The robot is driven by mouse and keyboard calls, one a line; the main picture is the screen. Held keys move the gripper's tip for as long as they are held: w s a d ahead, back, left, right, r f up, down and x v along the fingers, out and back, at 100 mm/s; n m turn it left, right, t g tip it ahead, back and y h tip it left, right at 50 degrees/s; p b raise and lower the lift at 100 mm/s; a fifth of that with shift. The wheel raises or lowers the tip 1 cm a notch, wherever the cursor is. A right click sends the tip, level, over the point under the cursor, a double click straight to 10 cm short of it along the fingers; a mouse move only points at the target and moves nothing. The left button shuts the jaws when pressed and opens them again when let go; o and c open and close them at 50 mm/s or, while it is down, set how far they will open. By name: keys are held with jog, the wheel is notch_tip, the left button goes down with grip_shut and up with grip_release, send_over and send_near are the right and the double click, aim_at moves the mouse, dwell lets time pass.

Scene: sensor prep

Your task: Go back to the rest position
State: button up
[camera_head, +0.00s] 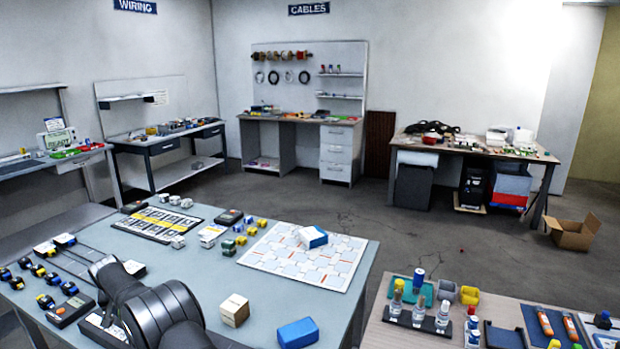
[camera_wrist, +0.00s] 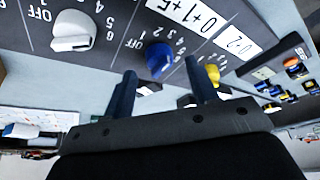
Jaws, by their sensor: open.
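My gripper (camera_wrist: 161,72) is open in the wrist view, its two dark fingers apart with nothing held between them. Beyond the fingertips is a dark grey panel (camera_wrist: 118,30) with dial markings. A white knob (camera_wrist: 73,32) is at its left, a blue knob (camera_wrist: 158,58) shows between the fingertips, and a yellow knob (camera_wrist: 212,72) is just right of the right finger. I cannot tell whether a finger touches the panel. In the head view my black arm reaches over the left part of the blue-grey table (camera_head: 270,285) and hides my gripper.
A wooden block (camera_head: 235,310) and a blue box (camera_head: 298,333) stand right of my arm. A patterned mat (camera_head: 265,255) bears a blue-and-white box (camera_head: 313,237). Small dark switches (camera_head: 45,301) lie at the left. A second table (camera_head: 390,325) holds bottles and tools.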

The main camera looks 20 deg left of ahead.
jog(key=x, duration=0.2)
jog(key=shift+w+a+f, duration=0.1)
jog(key=shift+w+f, duration=0.05)
jog(key=shift+f, duration=0.2)
jog(key=shift+r+n, duration=0.2)
jog(key=shift+n, duration=0.5)
jog(key=n+g+y, duration=0.1)
jog(key=n, duration=0.3)
jog(key=shift+w+g, duration=0.15)
jog(key=shift+g, duration=0.25)
jog(key=n, duration=0.1)
jog(key=n+g, duration=0.1)
jog(key=n, duration=0.1)
jog(key=shift+w+d+n, duration=0.15)
jog(key=shift+d+n, duration=0.05)
jog(key=shift+n, duration=0.1)
jog(key=shift+v, duration=2)
